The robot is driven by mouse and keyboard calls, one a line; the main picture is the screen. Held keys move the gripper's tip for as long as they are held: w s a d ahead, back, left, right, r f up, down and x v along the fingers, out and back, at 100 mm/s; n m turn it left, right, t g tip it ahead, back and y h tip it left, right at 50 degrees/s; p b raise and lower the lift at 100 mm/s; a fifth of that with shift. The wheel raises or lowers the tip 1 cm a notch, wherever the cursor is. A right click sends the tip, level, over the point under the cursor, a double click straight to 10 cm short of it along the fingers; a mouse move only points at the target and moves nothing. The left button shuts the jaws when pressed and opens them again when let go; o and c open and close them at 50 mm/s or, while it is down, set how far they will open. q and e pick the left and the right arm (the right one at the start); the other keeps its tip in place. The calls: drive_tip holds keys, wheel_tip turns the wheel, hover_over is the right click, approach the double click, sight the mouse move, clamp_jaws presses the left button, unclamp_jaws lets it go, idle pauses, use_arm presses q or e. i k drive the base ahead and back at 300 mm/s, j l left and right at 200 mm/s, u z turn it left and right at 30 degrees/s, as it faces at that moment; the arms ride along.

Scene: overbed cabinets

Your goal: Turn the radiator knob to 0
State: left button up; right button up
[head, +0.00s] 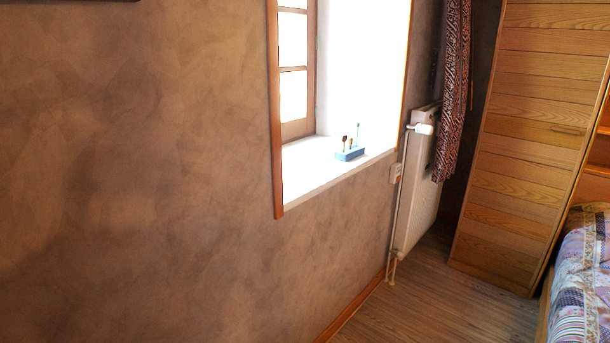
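The white radiator (420,190) hangs on the far part of the wall, right of the window. Its white knob (423,129) sticks out at the top of the near end, above a vertical pipe. The knob is small here, and its markings and setting cannot be read. Neither of my grippers shows in the head view.
A patterned curtain (455,95) hangs in front of the radiator's far part. A wooden cabinet (530,130) and a bed with a patchwork cover (585,275) stand at the right. The wooden floor (430,300) before the radiator is clear. A blue holder (350,154) sits on the windowsill.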

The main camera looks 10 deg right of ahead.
sight(421, 128)
drive_tip(key=i+z, duration=0.9)
drive_tip(key=z, duration=0.15)
drive_tip(key=i+z, duration=0.15)
drive_tip(key=i, duration=0.3)
drive_tip(key=i+l, duration=0.15)
drive_tip(key=i, duration=0.3)
drive_tip(key=i+l, duration=0.15)
drive_tip(key=i, duration=0.25)
drive_tip(key=i+l+u, duration=0.1)
drive_tip(key=i, duration=0.35)
